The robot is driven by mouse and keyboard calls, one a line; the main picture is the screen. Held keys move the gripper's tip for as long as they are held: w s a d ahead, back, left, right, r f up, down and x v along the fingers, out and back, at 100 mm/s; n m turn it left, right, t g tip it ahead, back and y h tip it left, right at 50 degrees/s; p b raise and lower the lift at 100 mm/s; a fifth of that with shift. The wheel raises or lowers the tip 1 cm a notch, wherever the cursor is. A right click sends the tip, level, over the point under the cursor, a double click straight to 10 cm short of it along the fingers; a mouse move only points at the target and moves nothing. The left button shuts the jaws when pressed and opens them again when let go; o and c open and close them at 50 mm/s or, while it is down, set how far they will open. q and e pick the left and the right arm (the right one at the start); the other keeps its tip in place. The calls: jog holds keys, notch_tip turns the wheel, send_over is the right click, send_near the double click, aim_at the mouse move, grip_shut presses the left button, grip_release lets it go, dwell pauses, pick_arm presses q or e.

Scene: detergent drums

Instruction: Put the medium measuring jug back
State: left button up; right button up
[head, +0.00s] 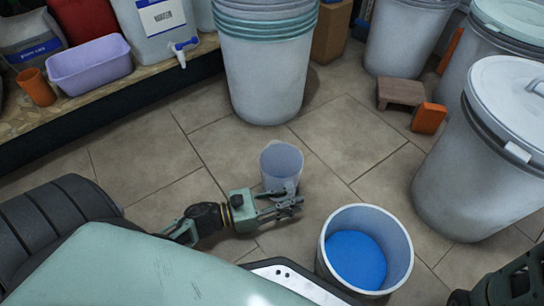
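The medium measuring jug (281,160) is a translucent, pale bluish-grey jug with its mouth facing up, near the middle of the head view. Its handle side faces my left gripper (292,204), whose fingers come together at the handle, just below the jug in the picture. The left gripper looks shut on the jug by its handle. Whether the jug's base touches the floor is hard to tell. Part of my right arm (508,284) shows dark at the bottom right corner; its fingers cannot be made out.
An open tub with blue contents (405,250) stands right of the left gripper. A lidded drum (470,180) stands at right, and stacked pails (265,80) at the back. A low shelf (105,88) at left holds a lilac basin (90,66) and orange cup (37,88).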

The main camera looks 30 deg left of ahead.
pick_arm(q)
jog(key=shift+r, duration=0.25)
jog(key=p+v, duration=0.5)
jog(key=v, duration=0.6)
jog(key=shift+s+a, duration=0.4)
jog(key=shift+f, duration=0.1)
